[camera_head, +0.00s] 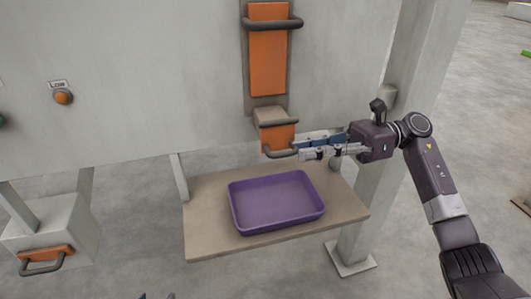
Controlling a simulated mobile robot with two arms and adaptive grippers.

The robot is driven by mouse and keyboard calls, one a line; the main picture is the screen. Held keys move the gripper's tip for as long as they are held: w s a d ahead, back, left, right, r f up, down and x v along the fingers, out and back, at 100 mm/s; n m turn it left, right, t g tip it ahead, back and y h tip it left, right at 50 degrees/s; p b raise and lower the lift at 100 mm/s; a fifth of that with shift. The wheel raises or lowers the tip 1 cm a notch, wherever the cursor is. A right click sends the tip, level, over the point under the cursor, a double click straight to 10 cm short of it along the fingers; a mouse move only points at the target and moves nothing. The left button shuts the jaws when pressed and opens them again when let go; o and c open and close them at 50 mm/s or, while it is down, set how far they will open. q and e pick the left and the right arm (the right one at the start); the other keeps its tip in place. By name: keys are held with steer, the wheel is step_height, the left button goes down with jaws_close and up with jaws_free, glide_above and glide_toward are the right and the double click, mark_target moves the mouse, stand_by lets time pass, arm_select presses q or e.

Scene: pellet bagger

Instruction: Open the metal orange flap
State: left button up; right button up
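A small orange metal flap (277,136) closes the front of a grey chute below a tall orange panel. It hangs down and looks shut. A dark bar handle (277,154) runs along its lower edge. My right gripper (298,149) reaches in from the right, with its fingertips at the right end of this handle. A gap shows between its fingers, so it looks open. Whether it touches the handle is unclear. Small dark tips at the bottom edge may be my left gripper (156,297); its state is not clear.
A tall orange panel (267,62) with a handle is above the flap. A purple tray (276,203) sits on a beige shelf (207,240) below. A grey post (367,205) stands right. At left are an orange button (63,97) and a box with another orange flap (45,254).

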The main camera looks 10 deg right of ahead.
mark_target(274, 156)
steer(key=a, duration=0.7)
steer(key=shift+s+a, duration=0.2)
steer(key=shift+a, duration=0.05)
steer(key=shift+c, duration=0.5)
jaws_close()
